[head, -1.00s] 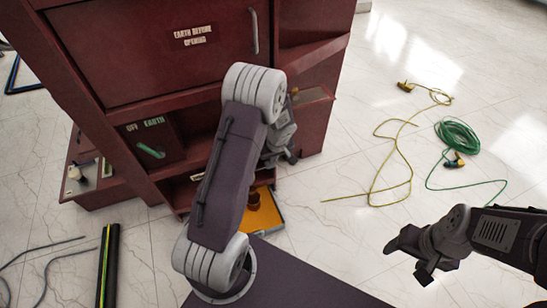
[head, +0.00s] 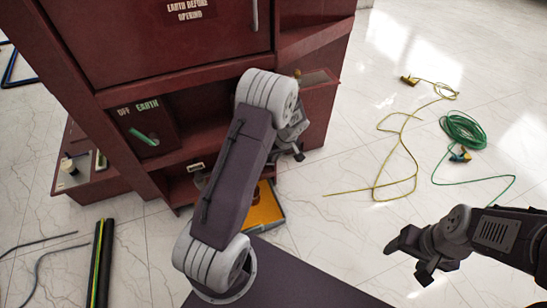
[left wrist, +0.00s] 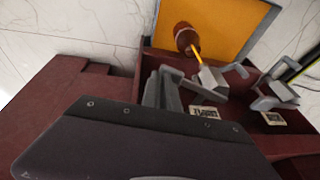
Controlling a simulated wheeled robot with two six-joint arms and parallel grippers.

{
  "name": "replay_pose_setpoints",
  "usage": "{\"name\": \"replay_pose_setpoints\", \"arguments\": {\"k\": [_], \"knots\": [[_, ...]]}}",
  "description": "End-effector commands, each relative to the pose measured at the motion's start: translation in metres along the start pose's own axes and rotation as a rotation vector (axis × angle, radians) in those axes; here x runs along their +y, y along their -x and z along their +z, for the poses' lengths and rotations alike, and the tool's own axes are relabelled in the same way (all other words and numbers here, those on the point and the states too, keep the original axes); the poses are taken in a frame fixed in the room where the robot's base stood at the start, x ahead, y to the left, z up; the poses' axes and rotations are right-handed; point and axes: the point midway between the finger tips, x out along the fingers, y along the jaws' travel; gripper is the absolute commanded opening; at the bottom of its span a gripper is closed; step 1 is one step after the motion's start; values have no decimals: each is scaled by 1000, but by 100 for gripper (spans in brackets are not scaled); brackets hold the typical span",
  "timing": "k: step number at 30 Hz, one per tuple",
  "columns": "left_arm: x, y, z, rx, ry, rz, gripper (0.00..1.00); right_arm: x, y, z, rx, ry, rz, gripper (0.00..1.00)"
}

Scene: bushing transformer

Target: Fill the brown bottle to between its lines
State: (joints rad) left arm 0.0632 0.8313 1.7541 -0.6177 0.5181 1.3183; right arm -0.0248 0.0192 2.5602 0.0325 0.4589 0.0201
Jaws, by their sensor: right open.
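The brown bottle (left wrist: 186,38) stands over the orange tray (left wrist: 232,22) in the left wrist view. A thin yellow streak (left wrist: 197,54) runs between the bottle's top and a grey spout-like part (left wrist: 211,82); I cannot tell if it is liquid. The bottle's lines and level are not readable. My right gripper (head: 413,258) is open and empty above the floor.
The red cabinet (head: 180,65) fills the upper left, with a green OFF/EARTH handle (head: 145,137). A second grey lever (left wrist: 275,95) sits beside the spout. A yellow cable (head: 408,145) and a green coil (head: 463,130) lie on the floor at right.

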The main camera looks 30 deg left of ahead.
Motion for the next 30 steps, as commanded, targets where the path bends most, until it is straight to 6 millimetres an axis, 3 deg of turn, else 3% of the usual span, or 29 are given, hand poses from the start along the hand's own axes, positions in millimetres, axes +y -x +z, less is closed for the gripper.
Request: {"name": "replay_pose_setpoints", "arguments": {"k": [30], "knots": [[-2, -1, 3, -10, 0, -5, 0, 0, 3, 0, 1, 0, 0, 66]]}}
